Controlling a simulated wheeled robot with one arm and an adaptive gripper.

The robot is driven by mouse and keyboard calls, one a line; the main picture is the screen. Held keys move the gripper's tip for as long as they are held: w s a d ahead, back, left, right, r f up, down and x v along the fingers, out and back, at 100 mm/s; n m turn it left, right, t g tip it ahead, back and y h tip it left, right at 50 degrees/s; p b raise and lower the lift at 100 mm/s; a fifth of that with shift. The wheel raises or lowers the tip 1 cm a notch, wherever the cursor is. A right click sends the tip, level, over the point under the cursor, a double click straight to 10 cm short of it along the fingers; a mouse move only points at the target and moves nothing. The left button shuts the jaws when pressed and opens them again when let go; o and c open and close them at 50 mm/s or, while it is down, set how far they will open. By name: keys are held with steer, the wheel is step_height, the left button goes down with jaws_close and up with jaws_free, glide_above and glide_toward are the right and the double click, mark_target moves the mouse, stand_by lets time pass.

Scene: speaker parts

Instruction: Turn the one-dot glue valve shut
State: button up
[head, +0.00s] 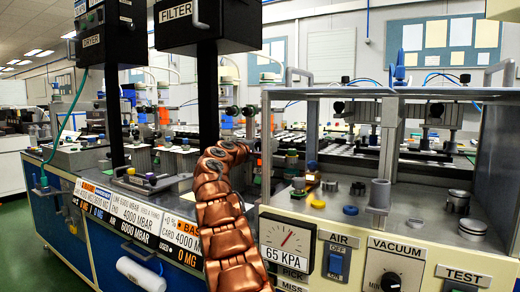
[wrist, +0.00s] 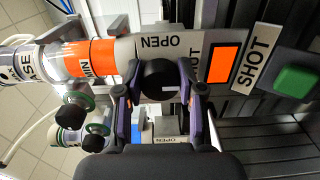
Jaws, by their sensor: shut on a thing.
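In the wrist view my gripper (wrist: 160,92) has its two purple fingers closed on the sides of a round black valve knob (wrist: 156,74). A pale mark shows on the knob's lower right part. An OPEN label (wrist: 160,42) lies above the knob, and a partly covered label ending in "UT" lies to its right. I see no dot marking on this valve, so I cannot tell from that which valve it is. In the head view my copper arm reaches to the dispensers behind the bench front; the gripper and the held knob cannot be made out there.
In the wrist view a glue cylinder with an orange MIN band (wrist: 88,58) is at left, with green-ringed black knobs (wrist: 75,112) below it. An orange square (wrist: 223,62), a SHOT label (wrist: 258,60) and a green button (wrist: 296,81) are at right. In the head view a metal frame (head: 380,92) stands right of my arm.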

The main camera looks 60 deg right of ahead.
steer(key=o, duration=1.2)
steer(key=shift+c, duration=0.2)
steer(key=shift+a, duration=0.1)
steer(key=shift+s+a+r, duration=0.1)
steer(key=shift+a, duration=1.65)
glide_toward(259, 146)
steer(key=shift+s+a, duration=0.1)
steer(key=shift+a, duration=0.7)
